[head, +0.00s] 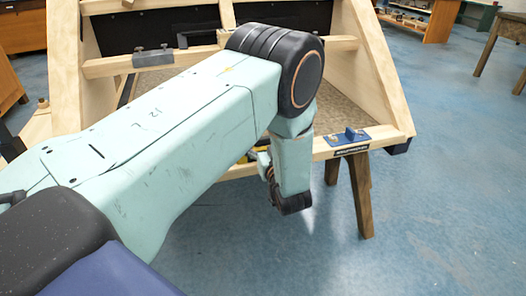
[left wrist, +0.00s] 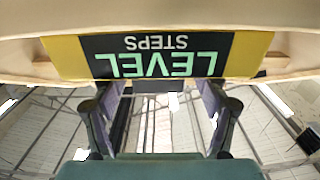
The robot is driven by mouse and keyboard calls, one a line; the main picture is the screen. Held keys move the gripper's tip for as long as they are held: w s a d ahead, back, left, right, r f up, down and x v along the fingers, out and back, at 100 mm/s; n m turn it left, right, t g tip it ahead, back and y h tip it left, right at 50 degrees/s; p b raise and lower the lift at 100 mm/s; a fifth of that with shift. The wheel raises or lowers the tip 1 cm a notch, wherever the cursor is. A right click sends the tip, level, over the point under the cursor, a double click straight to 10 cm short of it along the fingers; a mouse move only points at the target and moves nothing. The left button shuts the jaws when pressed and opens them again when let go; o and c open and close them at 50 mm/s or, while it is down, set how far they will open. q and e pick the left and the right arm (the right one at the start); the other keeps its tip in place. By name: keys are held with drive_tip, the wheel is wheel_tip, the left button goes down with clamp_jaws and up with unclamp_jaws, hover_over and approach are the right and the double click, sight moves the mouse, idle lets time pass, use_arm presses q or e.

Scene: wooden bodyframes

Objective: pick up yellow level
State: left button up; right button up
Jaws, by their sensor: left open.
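The yellow level (left wrist: 240,56) spans the upper middle of the left wrist view, with a black label reading "LEVEL STEPS" upside down. It lies against a pale wooden beam. In the head view only a small yellow bit (head: 243,160) shows at the front beam, mostly hidden by my left arm. My left gripper (left wrist: 160,92) is open, its two fingers pointing at the level's long side with nothing between them. Whether the tips touch it I cannot tell. In the head view the gripper is largely hidden behind my arm. My right gripper is not in view.
A wooden frame (head: 380,70) with a front beam (head: 323,151) stands on a sawhorse leg (head: 361,195). A blue tool (head: 348,137) sits on the beam to the right. A dark clamp (head: 152,57) is on the rear bar.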

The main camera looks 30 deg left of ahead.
use_arm(q)
drive_tip(key=shift+d, duration=0.1)
clamp_jaws()
idle(0.6)
drive_tip(key=shift+r, duration=0.1)
